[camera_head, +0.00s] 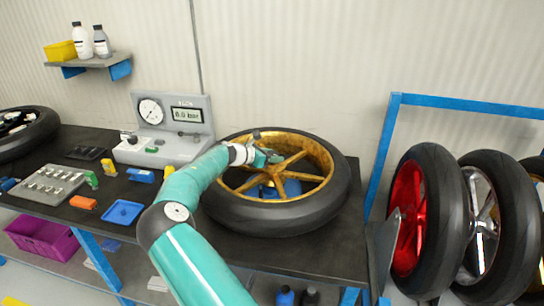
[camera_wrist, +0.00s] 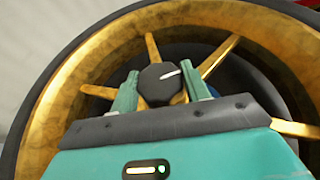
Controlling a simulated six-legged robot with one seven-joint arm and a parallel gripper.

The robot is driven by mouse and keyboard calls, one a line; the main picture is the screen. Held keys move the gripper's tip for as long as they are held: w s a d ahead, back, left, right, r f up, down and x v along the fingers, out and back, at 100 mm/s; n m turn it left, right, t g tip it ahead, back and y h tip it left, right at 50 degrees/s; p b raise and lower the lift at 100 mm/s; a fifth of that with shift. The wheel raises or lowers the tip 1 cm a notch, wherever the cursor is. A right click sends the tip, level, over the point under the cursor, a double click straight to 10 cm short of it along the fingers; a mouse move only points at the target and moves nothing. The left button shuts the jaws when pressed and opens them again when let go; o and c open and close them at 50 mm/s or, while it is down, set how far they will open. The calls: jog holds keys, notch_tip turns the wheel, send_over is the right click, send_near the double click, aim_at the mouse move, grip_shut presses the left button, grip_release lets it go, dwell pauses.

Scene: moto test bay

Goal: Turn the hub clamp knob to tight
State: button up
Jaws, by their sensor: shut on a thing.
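The hub clamp knob (camera_wrist: 158,86) is dark and round with a white pointer line, at the centre of the wheel. In the wrist view the line points to the right and slightly up. My gripper (camera_wrist: 162,90) has one green finger on each side of the knob and is shut on it. The wheel (camera_head: 324,195) has gold spokes and a black tyre and lies flat on the dark bench. In the head view my gripper (camera_head: 268,158) is over the wheel's hub, and the knob cannot be made out there.
A grey gauge unit (camera_head: 185,148) with a dial and display stands left of the wheel. A blue tray (camera_head: 122,212), a grey socket tray (camera_head: 42,187) and small coloured parts lie on the bench (camera_head: 310,255). A blue rack (camera_head: 440,102) with several upright wheels stands at right.

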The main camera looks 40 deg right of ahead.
dwell(0.3)
jog(key=o, duration=1)
jog(key=shift+w+f, duration=0.1)
jog(key=v, duration=1.4)
jog(key=shift+d, duration=0.15)
